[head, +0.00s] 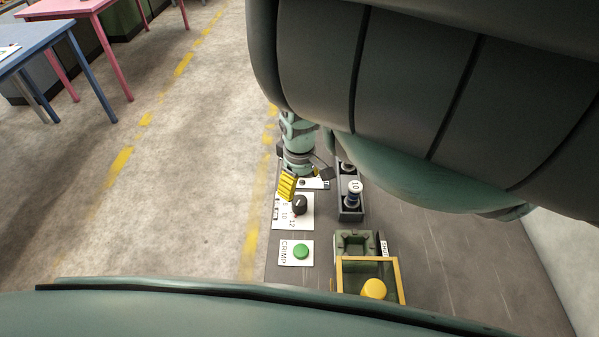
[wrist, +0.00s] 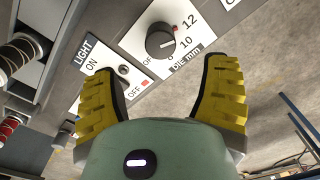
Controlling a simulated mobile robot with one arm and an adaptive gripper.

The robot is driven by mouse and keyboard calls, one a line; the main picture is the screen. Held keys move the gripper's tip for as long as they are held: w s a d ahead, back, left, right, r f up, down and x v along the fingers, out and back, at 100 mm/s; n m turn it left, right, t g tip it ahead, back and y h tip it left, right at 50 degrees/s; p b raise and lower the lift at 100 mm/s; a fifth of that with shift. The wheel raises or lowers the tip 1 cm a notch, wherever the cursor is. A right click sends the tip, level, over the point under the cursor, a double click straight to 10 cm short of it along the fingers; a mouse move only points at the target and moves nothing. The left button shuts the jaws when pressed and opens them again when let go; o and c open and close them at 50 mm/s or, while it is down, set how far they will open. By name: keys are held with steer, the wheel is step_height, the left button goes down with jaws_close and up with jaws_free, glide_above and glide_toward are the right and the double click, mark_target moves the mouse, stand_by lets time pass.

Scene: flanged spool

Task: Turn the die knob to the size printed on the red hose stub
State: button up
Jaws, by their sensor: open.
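The die knob (wrist: 160,42) is a dark round knob on a white plate marked 12, 10 and "DIE mm"; other marks are partly hidden. It also shows in the head view (head: 299,205). I cannot clearly tell which mark it points at. My gripper (wrist: 160,75) is open and empty, its yellow fingers apart, with the knob beyond the fingertips. In the head view my gripper (head: 287,185) is just above the die plate. The red hose stub (wrist: 9,127) is at the left edge of the wrist view; its printed size is not readable.
The light switch (wrist: 124,69) is close to the left finger. A green CRIMP button (head: 301,251) and a yellow-framed guard (head: 402,283) are nearer my body.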

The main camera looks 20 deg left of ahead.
mark_target(299, 200)
steer(key=shift+r, duration=1.6)
